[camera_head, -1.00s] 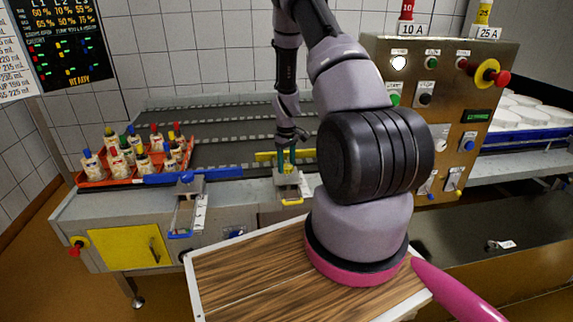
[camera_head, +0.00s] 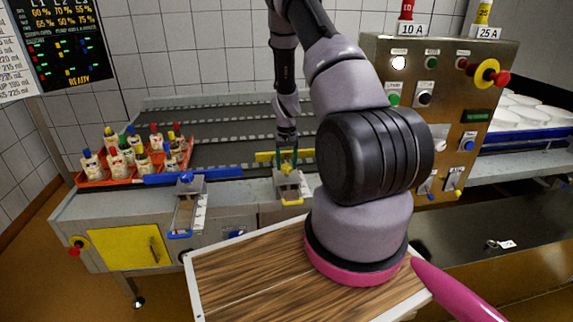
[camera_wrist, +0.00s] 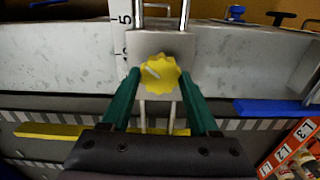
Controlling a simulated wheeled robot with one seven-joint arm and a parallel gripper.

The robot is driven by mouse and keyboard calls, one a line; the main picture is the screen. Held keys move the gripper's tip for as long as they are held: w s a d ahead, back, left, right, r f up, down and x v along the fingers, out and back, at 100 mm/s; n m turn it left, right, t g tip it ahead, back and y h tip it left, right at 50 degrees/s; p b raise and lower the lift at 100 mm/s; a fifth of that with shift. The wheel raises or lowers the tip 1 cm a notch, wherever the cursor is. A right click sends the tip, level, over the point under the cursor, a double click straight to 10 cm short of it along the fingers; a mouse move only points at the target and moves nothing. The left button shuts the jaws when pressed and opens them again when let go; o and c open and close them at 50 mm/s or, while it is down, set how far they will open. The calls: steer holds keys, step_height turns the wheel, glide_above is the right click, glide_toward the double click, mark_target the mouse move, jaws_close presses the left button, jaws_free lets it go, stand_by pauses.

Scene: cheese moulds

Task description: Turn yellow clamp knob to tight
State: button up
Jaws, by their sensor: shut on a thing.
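The yellow clamp knob (camera_wrist: 162,75) is scalloped and sits on a grey metal clamp block (camera_wrist: 150,43) in the wrist view. A pale mark on its face points to the upper left. My gripper (camera_wrist: 160,82) has a green finger on each side of the knob and is shut on it. In the head view my gripper (camera_head: 288,163) reaches down onto the clamp (camera_head: 290,187) at the front of the conveyor. The knob is mostly hidden there by the fingers. A scale with black numbers (camera_wrist: 122,20) runs beside the clamp in the wrist view.
A blue bar (camera_head: 200,175) and a yellow bar (camera_head: 265,156) lie along the conveyor's front. An orange crate of bottles (camera_head: 92,180) is at left, a control panel (camera_head: 455,65) at right.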

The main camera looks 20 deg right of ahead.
mark_target(287, 166)
steer(key=m, duration=0.4)
steer(key=shift+m, duration=0.3)
steer(key=m, duration=0.3)
steer(key=shift+m, duration=0.4)
steer(key=m, duration=0.3)
steer(key=shift+d+m, duration=0.1)
steer(key=shift+m, duration=0.2)
steer(key=m, duration=0.4)
steer(key=o, duration=1.4)
steer(key=shift+s, duration=0.1)
step_height(287, 166, up, 11)
steer(key=shift+f, duration=0.1)
